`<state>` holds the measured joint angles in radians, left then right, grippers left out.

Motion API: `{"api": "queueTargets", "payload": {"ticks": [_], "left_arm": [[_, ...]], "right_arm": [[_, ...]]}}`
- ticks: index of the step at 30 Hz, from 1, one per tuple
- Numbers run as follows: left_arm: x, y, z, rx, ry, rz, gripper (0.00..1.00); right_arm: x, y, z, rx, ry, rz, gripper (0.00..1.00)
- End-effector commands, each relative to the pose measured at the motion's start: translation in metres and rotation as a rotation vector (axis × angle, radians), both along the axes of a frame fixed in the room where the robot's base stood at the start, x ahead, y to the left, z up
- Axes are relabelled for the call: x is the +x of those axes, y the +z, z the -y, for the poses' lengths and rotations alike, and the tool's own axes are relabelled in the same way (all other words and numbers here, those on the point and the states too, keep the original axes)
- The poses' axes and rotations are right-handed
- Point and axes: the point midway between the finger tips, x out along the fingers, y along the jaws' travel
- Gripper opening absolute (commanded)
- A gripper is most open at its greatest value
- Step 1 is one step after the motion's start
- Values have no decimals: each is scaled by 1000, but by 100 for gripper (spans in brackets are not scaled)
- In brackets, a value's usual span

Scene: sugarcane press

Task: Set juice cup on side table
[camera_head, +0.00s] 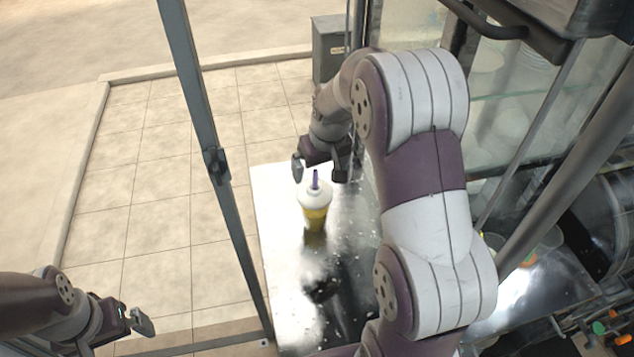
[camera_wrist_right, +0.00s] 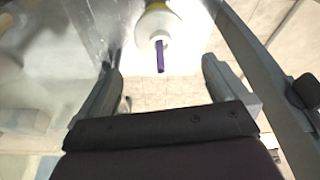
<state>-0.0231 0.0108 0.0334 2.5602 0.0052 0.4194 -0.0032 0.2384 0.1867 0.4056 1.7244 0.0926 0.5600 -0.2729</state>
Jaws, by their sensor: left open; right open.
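The juice cup (camera_head: 314,207) has a white lid, a yellow body and a purple straw. It stands upright on the shiny metal side table (camera_head: 283,262). My right gripper (camera_head: 318,172) is open and empty just behind the cup, near the straw's height. In the right wrist view the cup (camera_wrist_right: 158,22) shows at the top, ahead of and apart from the two spread fingertips (camera_wrist_right: 160,70). My left gripper (camera_head: 142,322) is open and empty at the lower left, away from the table.
A grey metal post (camera_head: 205,150) rises at the table's left edge. A glass-panelled cabinet (camera_head: 510,90) stands to the right. A grey box (camera_head: 329,48) stands behind the table. The tiled floor (camera_head: 160,200) at left is clear.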

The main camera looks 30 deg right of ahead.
Motion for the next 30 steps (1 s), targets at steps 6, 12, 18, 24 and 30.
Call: {"api": "queueTargets", "payload": {"ticks": [6,12,18,24,30], "left_arm": [[0,-7,0,0,0,0,100],[0,-6,0,0,0,0,100],[0,-6,0,0,0,0,100],[0,-6,0,0,0,0,100],[0,-40,0,0,0,1,100]], "right_arm": [[-13,23,-7,2,4,-8,100],[-102,-1,-69,10,40,-93,100],[-173,-19,-95,8,61,-146,100],[-178,-21,-96,8,59,-152,100],[-178,-55,-96,8,59,-153,100]]}}
